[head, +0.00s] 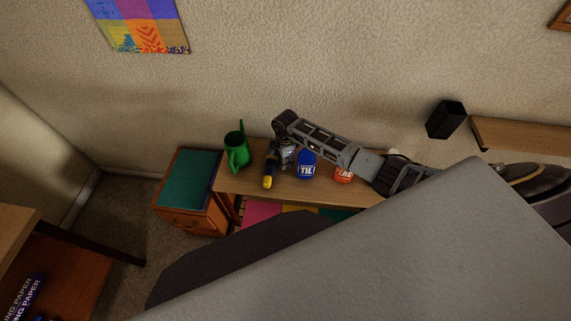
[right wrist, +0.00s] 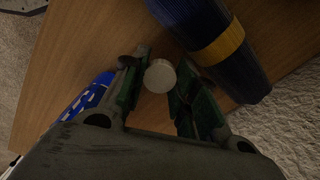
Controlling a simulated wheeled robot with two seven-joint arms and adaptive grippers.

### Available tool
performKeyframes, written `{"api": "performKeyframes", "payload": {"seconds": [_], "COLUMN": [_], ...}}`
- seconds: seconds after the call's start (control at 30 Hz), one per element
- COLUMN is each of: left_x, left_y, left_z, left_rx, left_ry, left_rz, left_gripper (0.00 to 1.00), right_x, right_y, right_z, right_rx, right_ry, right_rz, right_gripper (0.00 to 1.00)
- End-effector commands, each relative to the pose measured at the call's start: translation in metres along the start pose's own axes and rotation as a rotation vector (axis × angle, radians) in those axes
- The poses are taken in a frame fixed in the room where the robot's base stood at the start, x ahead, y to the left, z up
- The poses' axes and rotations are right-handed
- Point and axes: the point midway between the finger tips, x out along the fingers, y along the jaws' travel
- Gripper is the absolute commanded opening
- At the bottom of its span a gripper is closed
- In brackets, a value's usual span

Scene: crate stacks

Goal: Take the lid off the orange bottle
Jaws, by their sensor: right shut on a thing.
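The orange bottle (head: 344,174) stands on the wooden shelf table in the head view. My right forearm covers its top, so I cannot see whether a lid is on it. My right gripper (head: 287,163) is left of it, between a blue bottle (head: 306,166) and a blue-and-yellow flashlight (head: 269,168). In the right wrist view, the gripper (right wrist: 160,88) is shut on a small round whitish thing (right wrist: 160,76), which looks like a lid. The blue bottle (right wrist: 88,97) is beside the left finger there. My left gripper is not in view.
A green watering can (head: 236,154) stands at the table's (head: 236,184) left end. A cabinet with a green top (head: 187,176) is beside it. The flashlight (right wrist: 221,48) is close to the fingers in the wrist view. A black box (head: 446,119) is at the right.

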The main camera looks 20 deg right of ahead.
Motion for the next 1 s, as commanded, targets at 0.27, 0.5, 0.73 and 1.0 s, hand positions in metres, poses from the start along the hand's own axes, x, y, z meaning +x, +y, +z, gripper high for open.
{"api": "performKeyframes", "payload": {"seconds": [0.27,0.5,0.73,1.0], "left_x": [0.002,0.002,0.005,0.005], "left_y": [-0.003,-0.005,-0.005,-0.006], "left_z": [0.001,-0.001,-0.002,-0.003], "left_rx": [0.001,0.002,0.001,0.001], "left_ry": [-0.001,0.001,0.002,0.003], "left_rz": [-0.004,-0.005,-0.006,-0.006], "left_gripper": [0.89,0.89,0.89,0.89], "right_x": [0.024,0.025,0.028,0.028], "right_y": [0.0,0.0,0.0,0.0], "right_z": [0.0,-0.001,-0.001,0.0], "right_rx": [0.0,0.0,0.0,0.0], "right_ry": [0.001,0.001,0.001,0.0], "right_rz": [0.001,-0.001,-0.001,0.0], "right_gripper": [0.0,0.0,0.0,0.38]}}
